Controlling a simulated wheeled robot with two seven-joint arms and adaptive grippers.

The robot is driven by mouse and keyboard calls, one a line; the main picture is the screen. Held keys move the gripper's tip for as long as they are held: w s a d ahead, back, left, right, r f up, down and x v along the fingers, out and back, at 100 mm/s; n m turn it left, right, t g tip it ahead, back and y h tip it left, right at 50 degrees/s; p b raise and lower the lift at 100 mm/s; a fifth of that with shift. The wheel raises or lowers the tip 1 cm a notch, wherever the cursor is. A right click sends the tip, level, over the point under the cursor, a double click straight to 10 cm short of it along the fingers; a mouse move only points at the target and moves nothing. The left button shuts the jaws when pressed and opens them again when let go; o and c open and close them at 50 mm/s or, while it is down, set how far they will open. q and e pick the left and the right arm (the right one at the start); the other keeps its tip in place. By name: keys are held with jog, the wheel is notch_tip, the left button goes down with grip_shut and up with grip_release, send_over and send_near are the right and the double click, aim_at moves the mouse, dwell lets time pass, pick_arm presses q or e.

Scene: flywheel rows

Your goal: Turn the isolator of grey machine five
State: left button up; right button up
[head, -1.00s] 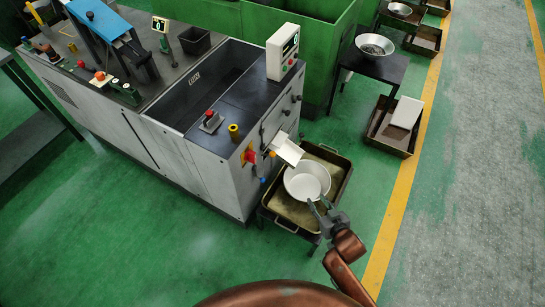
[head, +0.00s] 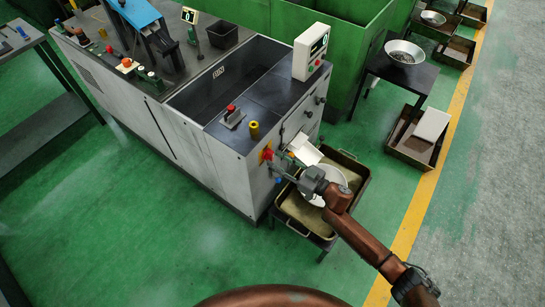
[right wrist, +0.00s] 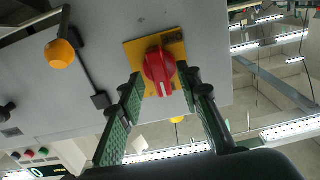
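The isolator is a red rotary knob on a yellow plate (head: 266,154), on the end face of the grey machine (head: 226,178). The right wrist view shows the knob (right wrist: 159,68) close up. My right gripper (head: 277,168) is at the isolator, its arm coming in from the lower right. In the right wrist view its green-padded fingers (right wrist: 165,80) are apart, with the knob's lower end between their tips. I see gaps beside the knob; contact is not clear. My left gripper is not in view.
A white chute (head: 305,150) and a white bowl (head: 338,176) in a tray (head: 297,213) lie beside and beneath my right gripper. An orange-yellow knob (right wrist: 60,53) is on the same panel. Green floor (head: 150,240) is free in front.

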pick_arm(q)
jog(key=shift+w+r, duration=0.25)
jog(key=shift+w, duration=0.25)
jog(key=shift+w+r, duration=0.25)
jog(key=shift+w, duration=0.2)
pick_arm(e)
jog(key=shift+x, duration=1.35)
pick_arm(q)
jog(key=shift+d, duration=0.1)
pick_arm(e)
jog(key=shift+c, duration=0.3)
grip_shut()
